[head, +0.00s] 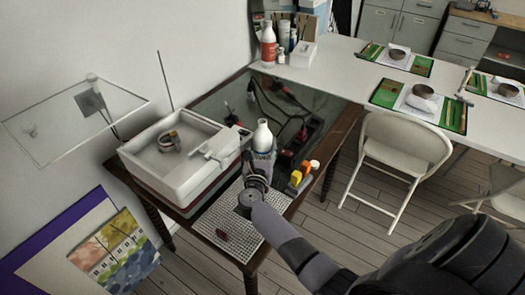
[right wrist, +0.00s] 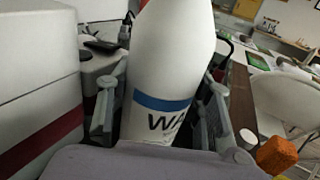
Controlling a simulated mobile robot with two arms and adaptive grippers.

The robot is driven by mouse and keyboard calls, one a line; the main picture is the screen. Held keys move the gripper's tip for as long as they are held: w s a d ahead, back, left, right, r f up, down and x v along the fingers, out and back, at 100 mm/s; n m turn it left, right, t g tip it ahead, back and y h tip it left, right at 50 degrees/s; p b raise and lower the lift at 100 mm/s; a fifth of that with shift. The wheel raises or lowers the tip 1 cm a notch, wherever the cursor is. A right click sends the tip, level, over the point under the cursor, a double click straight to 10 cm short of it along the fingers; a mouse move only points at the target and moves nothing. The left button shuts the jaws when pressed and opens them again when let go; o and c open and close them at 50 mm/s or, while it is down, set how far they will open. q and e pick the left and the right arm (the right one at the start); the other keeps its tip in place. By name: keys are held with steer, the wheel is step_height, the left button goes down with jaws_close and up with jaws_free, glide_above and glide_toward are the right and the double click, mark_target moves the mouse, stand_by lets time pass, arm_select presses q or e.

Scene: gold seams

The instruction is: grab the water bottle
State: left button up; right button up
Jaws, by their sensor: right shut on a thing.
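The white water bottle (head: 262,137) stands upright near the front of the dark table, beside the white basin. In the right wrist view the bottle (right wrist: 170,50) fills the middle, with a blue band and dark letters; its top is cut off. My right gripper (head: 258,172) reaches in from the lower right and is shut on the bottle, one finger on each side of it. The fingers (right wrist: 160,105) show at both sides in the right wrist view. The bottle's lower part is hidden behind the gripper. My left gripper is not in view.
The white basin (head: 157,173) is close on the left. Orange and yellow small items (head: 300,174) stand just right of the bottle. Red and black tools (head: 290,125) lie behind. A perforated mat (head: 215,222) with a small red item is in front. A white chair (head: 405,140) stands right.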

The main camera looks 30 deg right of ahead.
steer(key=c, duration=0.7)
steer(key=shift+o, duration=0.2)
steer(key=shift+r, duration=0.2)
